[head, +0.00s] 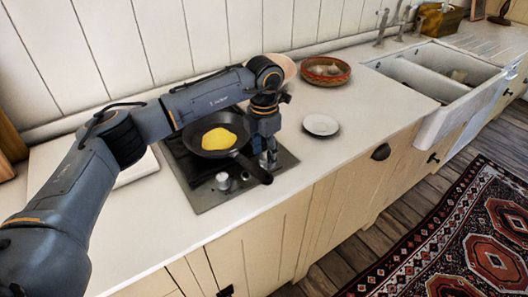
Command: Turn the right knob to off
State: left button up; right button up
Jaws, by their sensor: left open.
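The hob (205,201) is set into the pale worktop, with a silver left knob (223,181) near its front edge. The right knob cannot be clearly made out; its area is covered by my left gripper (268,160). My left gripper is open and points down over the hob's right side, beside the pan's handle. Whether its fingers stand around the knob or touch it, I cannot tell. My right gripper is not in view.
A black frying pan (195,150) holding yellow food (219,139) sits on the hob, its handle reaching toward the front right. A white plate (321,124) and a woven bowl (326,71) stand to the right. The worktop between plate and sink (455,122) is clear.

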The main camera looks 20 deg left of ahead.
aim_at(264, 157)
pick_arm(q)
notch_tip(264, 157, up, 12)
dwell(0.5)
dwell(0.3)
